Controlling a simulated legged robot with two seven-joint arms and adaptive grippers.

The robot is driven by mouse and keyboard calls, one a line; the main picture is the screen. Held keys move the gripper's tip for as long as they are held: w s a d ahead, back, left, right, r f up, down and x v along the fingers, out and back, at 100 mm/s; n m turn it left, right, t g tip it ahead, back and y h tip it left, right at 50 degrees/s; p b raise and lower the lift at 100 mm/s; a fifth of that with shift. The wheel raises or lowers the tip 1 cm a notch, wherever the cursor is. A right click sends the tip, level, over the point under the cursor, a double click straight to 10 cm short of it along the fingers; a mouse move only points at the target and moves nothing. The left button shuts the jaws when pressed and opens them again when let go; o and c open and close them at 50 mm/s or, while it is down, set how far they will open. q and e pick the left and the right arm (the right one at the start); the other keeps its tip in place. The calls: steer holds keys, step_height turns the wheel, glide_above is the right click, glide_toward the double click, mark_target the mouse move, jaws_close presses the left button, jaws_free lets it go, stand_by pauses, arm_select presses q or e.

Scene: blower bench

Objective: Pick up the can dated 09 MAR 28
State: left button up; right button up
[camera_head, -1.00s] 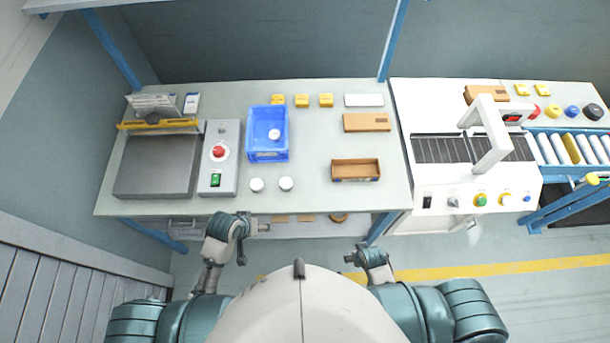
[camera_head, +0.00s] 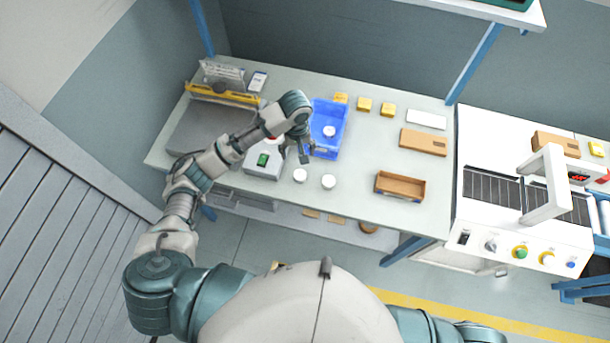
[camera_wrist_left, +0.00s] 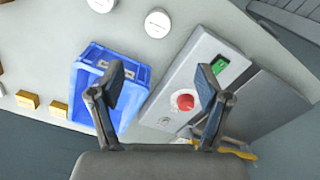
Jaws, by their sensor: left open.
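Two white round cans stand side by side on the bench, a left one (camera_head: 300,175) and a right one (camera_head: 328,181). A third white can (camera_head: 329,131) is inside the blue crate (camera_head: 341,141). No date is readable on any lid. My left gripper (camera_head: 305,155) is above the bench by the crate's left edge, behind the two standing cans. In the left wrist view its jaws (camera_wrist_left: 157,88) are apart and empty. That view shows the two standing cans (camera_wrist_left: 157,23) (camera_wrist_left: 101,5) at the top and the crate (camera_wrist_left: 140,80) left of centre. My right gripper is out of view.
A control box with a green switch (camera_head: 262,160) and red button is left of the crate, partly behind my left arm. Yellow boxes (camera_head: 364,104) line the back. An open brown box (camera_head: 400,187) and a flat carton (camera_head: 423,142) lie to the right, with clear bench between.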

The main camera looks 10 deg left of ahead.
arm_select(q)
glide_toward(301, 174)
steer(key=f, duration=0.5)
steer(key=shift+d+f, duration=0.1)
steer(key=shift+d, duration=0.15)
steer(key=f, duration=0.2)
steer(key=a+f, duration=0.1)
steer(key=f, duration=0.2)
steer(key=shift+a+f, duration=0.15)
steer(key=shift+a, duration=0.05)
steer(key=shift+d, duration=0.25)
steer(key=shift+c, duration=1)
steer(key=shift+d, duration=0.15)
steer(key=c, duration=0.4)
steer(key=shift+d, duration=0.1)
steer(key=c, duration=0.6)
